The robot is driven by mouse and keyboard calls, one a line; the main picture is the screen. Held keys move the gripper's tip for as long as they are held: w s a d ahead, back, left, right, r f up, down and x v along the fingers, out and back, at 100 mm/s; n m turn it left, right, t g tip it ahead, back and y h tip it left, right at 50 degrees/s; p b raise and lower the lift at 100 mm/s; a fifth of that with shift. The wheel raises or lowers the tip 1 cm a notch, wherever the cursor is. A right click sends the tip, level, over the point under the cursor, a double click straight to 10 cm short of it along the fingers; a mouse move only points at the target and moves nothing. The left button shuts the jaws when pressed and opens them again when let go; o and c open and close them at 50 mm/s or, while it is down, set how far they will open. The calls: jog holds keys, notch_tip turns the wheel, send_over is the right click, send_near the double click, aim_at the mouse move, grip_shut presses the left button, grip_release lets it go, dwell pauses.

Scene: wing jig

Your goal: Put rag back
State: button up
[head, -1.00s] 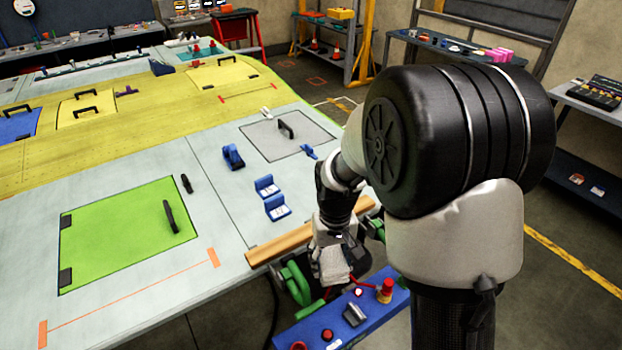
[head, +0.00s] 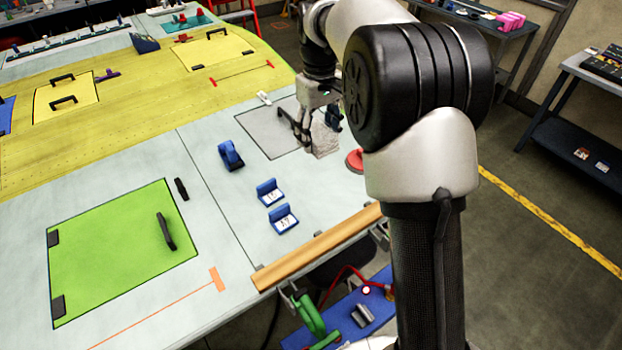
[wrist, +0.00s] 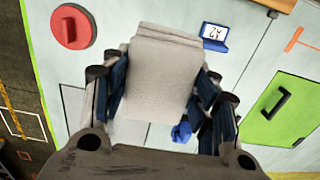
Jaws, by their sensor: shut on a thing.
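My gripper (head: 318,118) is over the wing panel near the grey hatch (head: 258,128). It is shut on a light grey rag (head: 323,140), which hangs below the fingers. In the wrist view the rag (wrist: 165,75) lies between the two fingers (wrist: 160,100) and fills the middle of the picture. Whether the rag's lower edge touches the panel is hard to tell. My arm hides part of the grey hatch's right side in the head view.
A red disc (head: 355,160) lies right of the rag; it also shows in the wrist view (wrist: 73,27). Blue numbered blocks (head: 283,218), a blue clamp (head: 230,155) and the green hatch (head: 120,250) are to the left. A wooden strip (head: 315,248) runs along the near edge.

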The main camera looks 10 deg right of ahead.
jog(key=shift+w+f, duration=0.15)
jog(key=shift+f, duration=0.1)
jog(key=b, duration=0.3)
send_over(317, 197)
notch_tip(317, 197, down, 16)
jog(key=shift+r, duration=0.2)
notch_tip(317, 197, down, 4)
jog(key=shift+w+r, duration=0.1)
jog(key=shift+r, duration=0.1)
jog(key=o, duration=0.5)
jog(key=shift+f, duration=0.2)
jog(key=o, duration=0.5)
jog(key=shift+c, duration=0.2)
